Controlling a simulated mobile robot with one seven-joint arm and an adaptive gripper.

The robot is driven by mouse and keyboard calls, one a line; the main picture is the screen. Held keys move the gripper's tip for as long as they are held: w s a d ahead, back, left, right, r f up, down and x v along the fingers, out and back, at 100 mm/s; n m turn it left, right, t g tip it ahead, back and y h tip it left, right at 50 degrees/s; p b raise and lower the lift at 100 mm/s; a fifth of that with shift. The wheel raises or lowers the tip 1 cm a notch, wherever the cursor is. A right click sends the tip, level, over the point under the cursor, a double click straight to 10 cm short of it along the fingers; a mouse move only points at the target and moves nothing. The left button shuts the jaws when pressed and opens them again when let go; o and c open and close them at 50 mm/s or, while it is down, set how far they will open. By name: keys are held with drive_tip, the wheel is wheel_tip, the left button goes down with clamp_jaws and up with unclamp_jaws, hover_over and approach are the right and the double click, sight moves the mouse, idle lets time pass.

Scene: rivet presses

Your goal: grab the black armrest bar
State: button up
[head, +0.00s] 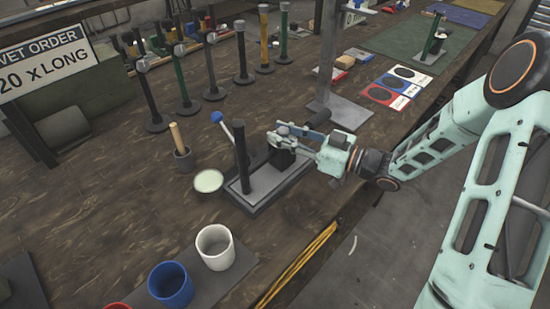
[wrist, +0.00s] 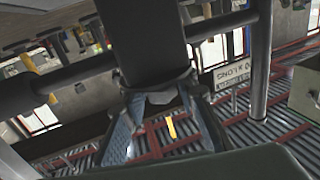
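My gripper (head: 283,136) is over the right part of a small black press (head: 252,200) in the head view. In the wrist view its fingers (wrist: 158,82) stand apart, with the end of a wide dark bar (wrist: 140,35) between or just beyond the tips. I cannot tell whether they press on it. A short black cylinder (head: 317,118) juts out just behind the gripper; a black round bar (wrist: 18,95) also shows at the left in the wrist view. I cannot tell for sure which is the armrest bar. The fingers partly hide the press top.
The press has a black post (head: 241,157) and a blue-knobbed lever (head: 217,118). A grey stand (head: 340,110) is behind.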

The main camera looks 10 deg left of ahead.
clamp_jaws()
drive_tip(key=shift+r, duration=0.15)
